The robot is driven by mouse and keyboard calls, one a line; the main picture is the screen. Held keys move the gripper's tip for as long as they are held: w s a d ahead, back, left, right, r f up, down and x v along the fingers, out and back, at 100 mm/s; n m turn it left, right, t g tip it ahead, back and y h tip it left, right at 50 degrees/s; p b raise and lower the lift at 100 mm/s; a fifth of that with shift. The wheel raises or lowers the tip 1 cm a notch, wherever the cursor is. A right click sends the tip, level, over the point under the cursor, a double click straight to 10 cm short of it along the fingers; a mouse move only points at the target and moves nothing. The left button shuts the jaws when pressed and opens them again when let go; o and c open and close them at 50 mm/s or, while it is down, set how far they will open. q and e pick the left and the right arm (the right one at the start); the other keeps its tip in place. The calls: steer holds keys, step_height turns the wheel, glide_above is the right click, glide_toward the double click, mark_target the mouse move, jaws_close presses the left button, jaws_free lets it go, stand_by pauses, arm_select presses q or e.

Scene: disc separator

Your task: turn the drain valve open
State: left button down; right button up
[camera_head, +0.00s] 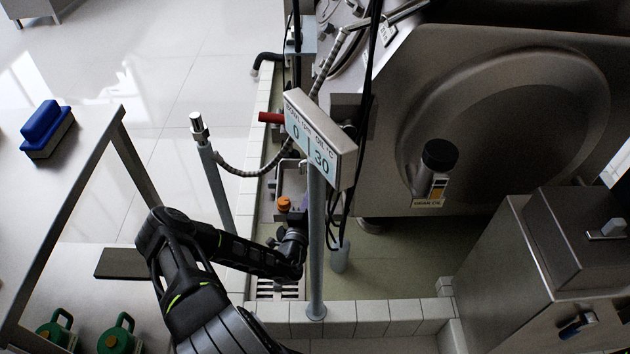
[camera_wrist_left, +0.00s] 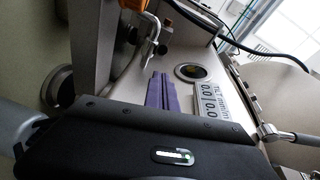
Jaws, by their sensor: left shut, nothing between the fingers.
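My left arm comes in from the lower left in the head view. Its gripper (camera_head: 283,217) is low beside the sign post, partly hidden by the wrist. In the left wrist view its two purple fingers (camera_wrist_left: 161,91) lie together, shut and empty. An orange knob (camera_head: 284,203) is right by the fingertips in the head view; an orange part (camera_wrist_left: 133,4) also shows at the top of the wrist view, beside a bent metal piece (camera_wrist_left: 151,32). A red handle (camera_head: 271,117) sits farther back. I cannot tell which is the drain valve. My right gripper is out of view.
A post-mounted display box (camera_head: 318,140) stands close to my left wrist. A ribbed hose (camera_head: 242,170) and black cables hang nearby. A large steel machine (camera_head: 500,130) is behind; a steel cabinet (camera_head: 575,260) is at right. A low tiled curb (camera_head: 372,314) runs in front.

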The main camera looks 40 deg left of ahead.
arm_select(q)
steer(key=b+x, duration=0.3)
steer(key=x, duration=0.7)
steer(key=shift+r+b, duration=0.1)
steer(key=shift+b, duration=0.2)
steer(key=a+h, duration=0.1)
steer(key=a, duration=0.1)
steer(key=s+a+m+h, duration=0.1)
steer(key=a, duration=0.1)
steer(key=shift+m+t, duration=0.3)
steer(key=shift+t, duration=0.1)
steer(key=shift+s, duration=0.1)
